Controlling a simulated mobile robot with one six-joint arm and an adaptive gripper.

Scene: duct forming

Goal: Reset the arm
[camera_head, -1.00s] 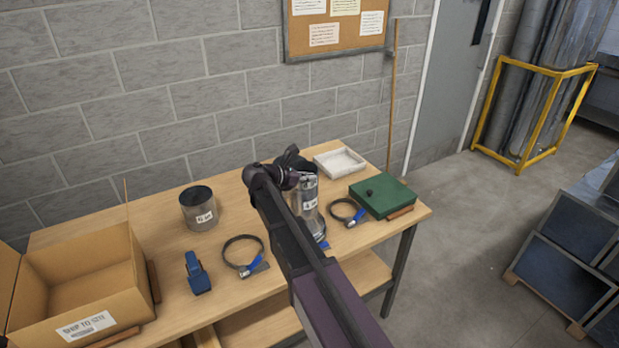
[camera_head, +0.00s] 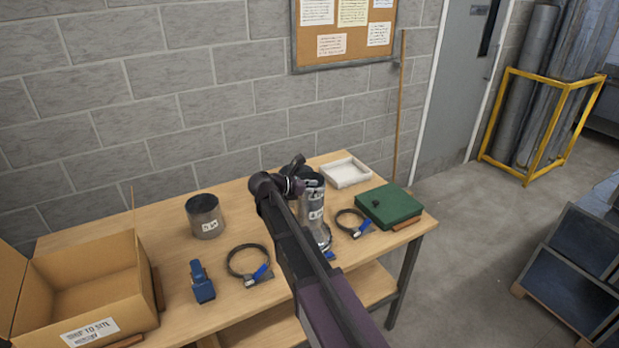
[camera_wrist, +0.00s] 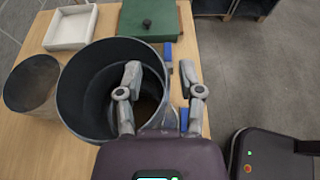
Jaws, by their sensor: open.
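My gripper (camera_wrist: 162,80) is open in the wrist view. Its left finger is over the mouth of a dark-rimmed metal duct piece (camera_wrist: 72,105) and its right finger is outside the rim; the fingers look apart from the wall, but I cannot tell their height. In the head view my arm reaches across the workbench (camera_head: 245,212) to a labelled silver duct piece (camera_head: 316,205), partly hidden behind the arm. The fingers are hardly visible there. A second round metal piece (camera_wrist: 32,85) stands left of the first in the wrist view.
A shorter labelled duct collar (camera_head: 205,217), strap clamps (camera_head: 232,262) (camera_head: 340,220), a blue tool (camera_head: 202,285) and an open carton (camera_head: 145,305) occupy the bench. A white tray (camera_head: 345,172) and green case (camera_head: 390,206) are at its right end. A block wall (camera_head: 200,110) stands behind.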

